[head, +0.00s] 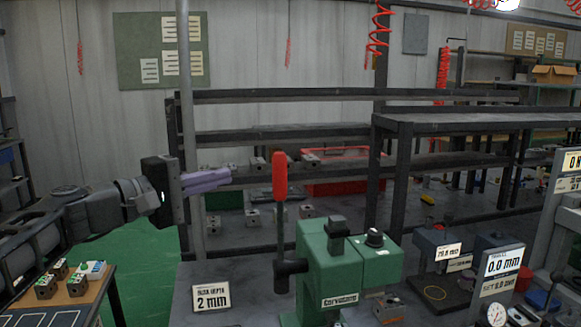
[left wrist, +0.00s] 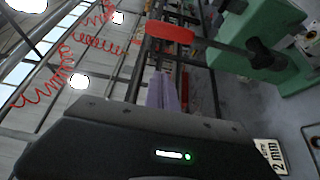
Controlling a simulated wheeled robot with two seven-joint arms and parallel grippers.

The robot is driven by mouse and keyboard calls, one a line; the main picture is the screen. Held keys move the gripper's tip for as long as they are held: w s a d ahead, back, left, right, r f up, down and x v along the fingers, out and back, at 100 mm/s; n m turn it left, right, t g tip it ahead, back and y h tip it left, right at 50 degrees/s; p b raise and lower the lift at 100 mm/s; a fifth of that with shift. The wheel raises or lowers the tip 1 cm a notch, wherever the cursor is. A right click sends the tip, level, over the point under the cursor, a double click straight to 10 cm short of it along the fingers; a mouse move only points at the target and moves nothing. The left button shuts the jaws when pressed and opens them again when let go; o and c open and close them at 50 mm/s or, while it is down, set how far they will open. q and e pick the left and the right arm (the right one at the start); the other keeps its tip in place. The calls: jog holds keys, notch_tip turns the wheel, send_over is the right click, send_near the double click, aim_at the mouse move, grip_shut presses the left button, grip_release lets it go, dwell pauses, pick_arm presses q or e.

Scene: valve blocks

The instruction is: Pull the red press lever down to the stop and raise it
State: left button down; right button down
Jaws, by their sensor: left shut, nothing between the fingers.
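The press lever stands upright in the head view, with a red grip (head: 280,177) on a dark rod that rises from the pivot of the green press (head: 328,258). The red grip also shows in the left wrist view (left wrist: 170,32), with the green press (left wrist: 268,40) at the upper right. My left gripper (head: 226,178) is shut and empty, its purple fingers pointing right toward the grip, to its left at about the same height in the picture. In the left wrist view the fingers (left wrist: 163,82) show below the grip, apart from it. My right gripper is not in view.
A "2 mm" sign (head: 211,297) stands on the bench left of the press. A "0.0 mm" display (head: 502,263) and a dial gauge (head: 496,313) are at the right. Dark shelving stands behind.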

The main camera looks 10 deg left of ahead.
pick_arm(q)
jog(key=w+d+p, duration=0.2)
jog(key=w+d, duration=0.2)
jog(key=d, duration=0.4)
jog(key=shift+w, duration=0.2)
dwell(0.5)
dwell(0.3)
